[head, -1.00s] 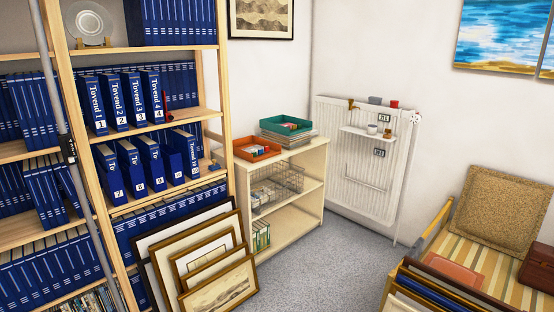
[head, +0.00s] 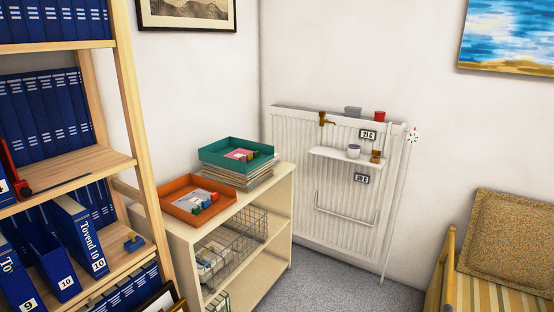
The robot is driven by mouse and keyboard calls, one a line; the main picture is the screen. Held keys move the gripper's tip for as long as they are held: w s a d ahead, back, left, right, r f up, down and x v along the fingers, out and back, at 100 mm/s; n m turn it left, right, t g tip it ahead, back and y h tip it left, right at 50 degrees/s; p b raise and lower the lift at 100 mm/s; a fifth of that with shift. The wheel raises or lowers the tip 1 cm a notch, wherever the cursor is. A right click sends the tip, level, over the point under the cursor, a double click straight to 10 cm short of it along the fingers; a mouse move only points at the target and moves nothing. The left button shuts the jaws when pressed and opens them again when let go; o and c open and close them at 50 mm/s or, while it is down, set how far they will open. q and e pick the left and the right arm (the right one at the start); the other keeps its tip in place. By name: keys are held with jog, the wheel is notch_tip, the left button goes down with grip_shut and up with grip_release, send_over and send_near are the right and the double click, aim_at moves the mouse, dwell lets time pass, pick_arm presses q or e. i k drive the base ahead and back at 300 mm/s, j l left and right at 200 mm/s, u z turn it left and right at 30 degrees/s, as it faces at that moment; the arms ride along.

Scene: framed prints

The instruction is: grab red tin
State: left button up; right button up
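A small red tin (head: 379,116) stands on top of the white radiator (head: 335,180) in the head view, near the radiator's right end. A grey box (head: 352,112) stands to its left, a short gap away. Neither of my grippers shows in this view.
A low cream shelf unit (head: 275,232) with an orange tray (head: 197,198) and a teal tray (head: 236,154) stands left of the radiator. A small white shelf (head: 343,155) hangs on the radiator's front. A bookcase (head: 140,130) is at left, a striped seat (head: 480,292) at right. Grey carpet (head: 330,290) between is clear.

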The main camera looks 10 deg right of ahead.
aim_at(380, 115)
jog(key=i+l+z, duration=0.2)
jog(key=i+z, duration=0.2)
jog(key=i, duration=0.55)
jog(key=i+j+z, duration=0.1)
jog(key=i+z, duration=0.25)
jog(key=i, duration=0.6)
